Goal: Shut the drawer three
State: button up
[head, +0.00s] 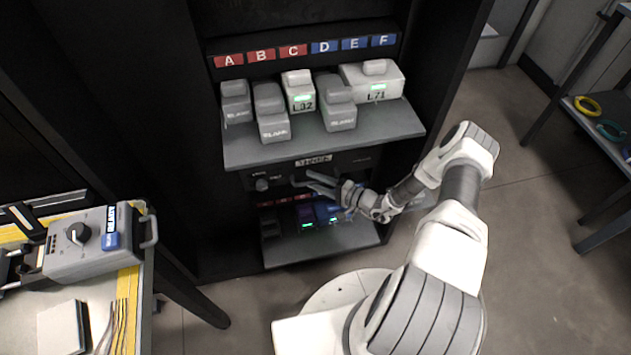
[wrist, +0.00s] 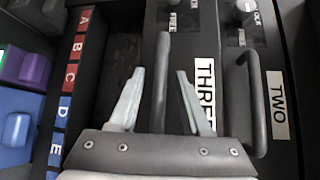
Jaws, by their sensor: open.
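My gripper (wrist: 160,74) is open, its two pale fingers apart, in front of drawer three. The dark bar handle of drawer three (wrist: 162,60) shows between the fingers; I cannot tell if they touch it. The white label THREE (wrist: 205,82) is on the drawer front just right of the fingers in the wrist view. In the head view, my gripper (head: 318,184) is below the upper shelf, in front of the cabinet's dark drawer fronts. My arm and gripper partly hide the fronts, and how far drawer three stands out is not clear.
A second handle (wrist: 253,100) and the label TWO (wrist: 279,105) lie beside it. Above is the grey upper shelf (head: 245,152) with several modules; below is a bay with purple and blue modules (head: 330,213). A bench with a device (head: 85,245) is at left, a rack (head: 590,115) at right.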

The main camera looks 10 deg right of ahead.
grip_shut()
dwell(1.4)
